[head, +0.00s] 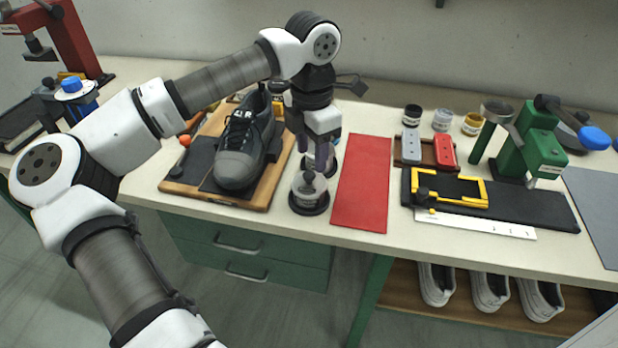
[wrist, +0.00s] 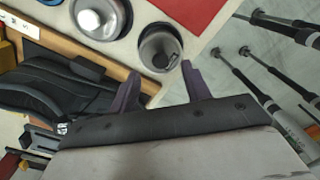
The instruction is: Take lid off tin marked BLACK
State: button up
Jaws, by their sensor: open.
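My gripper (head: 313,162) is open and empty, pointing down over the front one of two round, knobbed containers on the bench. This front container (head: 309,192) has a grey-white body, a dark base ring and a dark knob; in the wrist view it (wrist: 172,42) lies just beyond the fingertips (wrist: 161,70). The other container (wrist: 103,17), with a pale knob, stands beside it and is partly hidden by my gripper in the head view. Small jars with black (head: 412,115), grey (head: 441,119) and yellow (head: 472,123) tops stand at the back. I cannot read BLACK on anything.
A grey shoe (head: 243,145) lies on a wooden-edged board (head: 262,200) left of the containers. A red mat (head: 362,185) lies to their right, mostly clear. Farther right are a small tray (head: 426,163), a black mat (head: 540,205) and a green press (head: 537,145).

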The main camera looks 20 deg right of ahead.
aim_at(309, 174)
jog(key=f, duration=0.1)
jog(key=f+p, duration=0.1)
jog(key=f, duration=0.3)
jog(key=shift+a+p, duration=0.25)
jog(key=shift+p, duration=0.1)
grip_shut()
